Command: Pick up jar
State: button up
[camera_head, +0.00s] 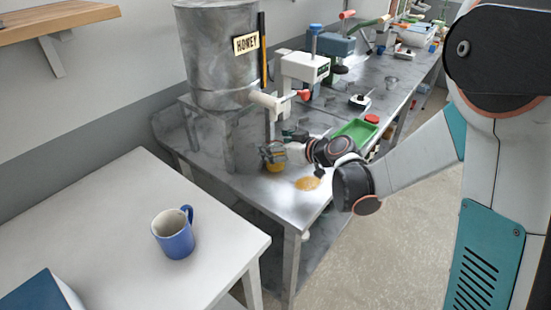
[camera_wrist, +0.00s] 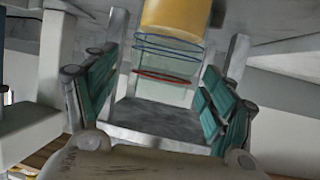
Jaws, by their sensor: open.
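The jar (camera_head: 276,168) stands on the metal bench below the honey drum's tap, its lower part amber. In the wrist view, its amber part (camera_wrist: 174,18) is at the top, cut off by the frame edge, and its clear part (camera_wrist: 165,58) has blue and red rings. My gripper (camera_head: 271,152) is at the jar and hides part of it. In the wrist view, the teal-padded fingers of my gripper (camera_wrist: 160,85) are spread, one on each side of the clear part. Gaps show on both sides, and the fingers appear not to press on the jar.
The honey drum (camera_head: 217,60) stands on a metal stand left of the jar, with its tap (camera_head: 275,101) close above my gripper. An amber puddle (camera_head: 307,183) lies near the bench's front edge. A green tray (camera_head: 355,131) is behind my wrist. A blue mug (camera_head: 175,236) stands on the white table.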

jog(key=c, duration=1.4)
jog(key=shift+r, duration=0.15)
